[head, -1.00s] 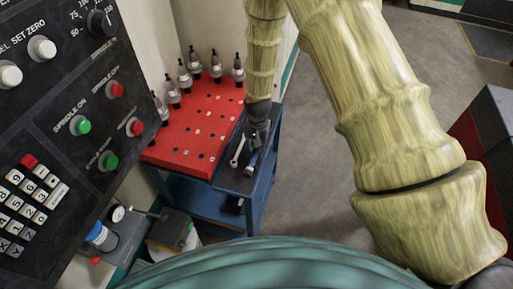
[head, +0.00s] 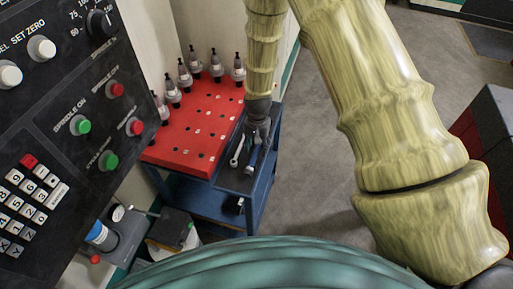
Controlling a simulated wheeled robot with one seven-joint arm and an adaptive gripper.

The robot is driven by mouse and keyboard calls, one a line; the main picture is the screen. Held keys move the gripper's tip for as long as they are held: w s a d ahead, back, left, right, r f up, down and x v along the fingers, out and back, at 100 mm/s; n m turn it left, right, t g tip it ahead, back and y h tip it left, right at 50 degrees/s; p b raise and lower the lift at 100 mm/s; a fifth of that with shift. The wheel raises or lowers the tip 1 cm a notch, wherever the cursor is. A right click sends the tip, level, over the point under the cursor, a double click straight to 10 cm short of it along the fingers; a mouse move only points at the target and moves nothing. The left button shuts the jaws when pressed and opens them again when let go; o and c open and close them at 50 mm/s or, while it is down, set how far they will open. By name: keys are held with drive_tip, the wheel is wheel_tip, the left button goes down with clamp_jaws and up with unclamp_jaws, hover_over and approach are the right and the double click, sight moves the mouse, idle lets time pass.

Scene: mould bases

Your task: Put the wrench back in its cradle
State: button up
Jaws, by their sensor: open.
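A light metal wrench (head: 236,154) lies on the dark top shelf (head: 231,181) of the blue cart, beside the red tool board. A second slim tool with a bluish-grey shaft (head: 250,162) lies just to its right; I cannot tell which of the two belongs to the task. My gripper (head: 259,138) points down over this shelf, open, close above the tools' far ends. It partly hides them, and I cannot tell whether it touches either one. I cannot make out the cradle clearly.
The red board (head: 195,130) carries several tool holders along its back and left edges. A control panel (head: 60,110) fills the left side. A grey device with a gauge (head: 118,234) stands at lower left. Floor (head: 330,150) right of the cart is clear.

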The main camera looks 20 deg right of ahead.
wheel_tip(320, 180, up, 11)
drive_tip(key=shift+f, duration=0.15)
idle(0.4)
drive_tip(key=shift+d, duration=0.1)
idle(1.7)
